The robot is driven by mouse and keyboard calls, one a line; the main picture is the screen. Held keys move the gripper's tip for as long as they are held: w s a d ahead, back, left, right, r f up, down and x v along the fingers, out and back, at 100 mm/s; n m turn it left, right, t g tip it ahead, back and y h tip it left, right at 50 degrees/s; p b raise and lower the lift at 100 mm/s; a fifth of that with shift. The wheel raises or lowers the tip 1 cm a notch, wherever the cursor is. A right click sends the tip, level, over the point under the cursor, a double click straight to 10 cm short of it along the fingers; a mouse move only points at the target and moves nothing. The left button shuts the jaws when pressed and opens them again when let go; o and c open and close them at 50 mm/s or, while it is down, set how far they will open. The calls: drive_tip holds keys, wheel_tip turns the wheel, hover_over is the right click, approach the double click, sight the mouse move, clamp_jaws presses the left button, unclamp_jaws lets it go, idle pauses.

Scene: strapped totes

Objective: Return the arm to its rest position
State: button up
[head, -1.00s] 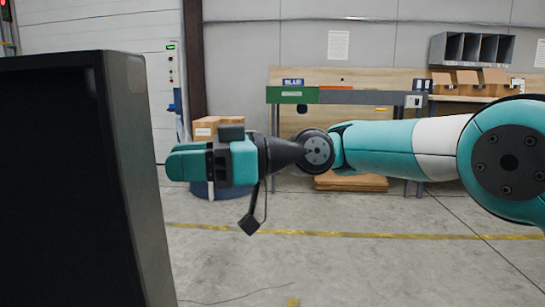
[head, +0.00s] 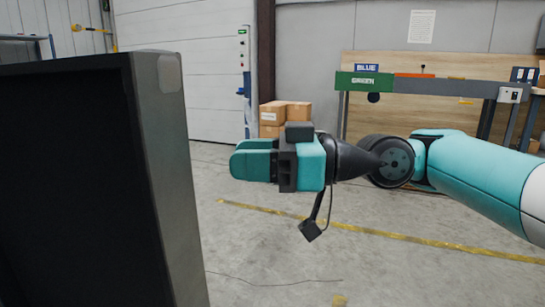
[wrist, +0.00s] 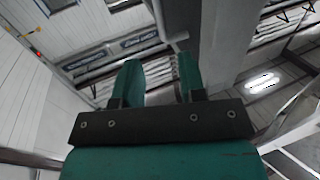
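My gripper (head: 248,160) is teal and black and is held out level in the head view, pointing left, with clear air around it. In the wrist view its two teal fingers (wrist: 159,75) stand apart with nothing between them. My teal and white arm stretches in from the right edge of the head view. No tote shows in either view.
A tall dark panel (head: 165,190) fills the left of the head view. Cardboard boxes (head: 285,116), a bench with a green sign (head: 365,82) and a roller door (head: 185,75) stand behind. Grey floor with a yellow line (head: 400,238) is clear below.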

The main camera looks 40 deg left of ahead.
drive_tip(key=w+d+r+m+t+p, duration=0.1)
drive_tip(key=w+d+r+m+t, duration=0.1)
drive_tip(key=w+d+m+t, duration=0.4)
drive_tip(key=w+d+f+m+t+h+p, duration=0.1)
drive_tip(key=w+d+m+t+h, duration=0.15)
drive_tip(key=d, duration=0.55)
drive_tip(key=w+d+f+m+t+h, duration=0.1)
drive_tip(key=d+m+t, duration=0.15)
drive_tip(key=d, duration=0.55)
drive_tip(key=s+d+f+m+h+p, duration=0.1)
drive_tip(key=s+d+f+m+h, duration=0.35)
drive_tip(key=d, duration=0.75)
drive_tip(key=s+d+f+m+h, duration=0.2)
drive_tip(key=s+d+f+m, duration=0.2)
drive_tip(key=s+d+f, duration=0.5)
wheel_tip(320, 180, up, 41)
drive_tip(key=w+d+p, duration=0.1)
drive_tip(key=d+p, duration=0.1)
drive_tip(key=p, duration=3.6)
drive_tip(key=shift+t+y, duration=0.3)
drive_tip(key=shift+t, duration=0.1)
drive_tip(key=shift+w+r, duration=0.1)
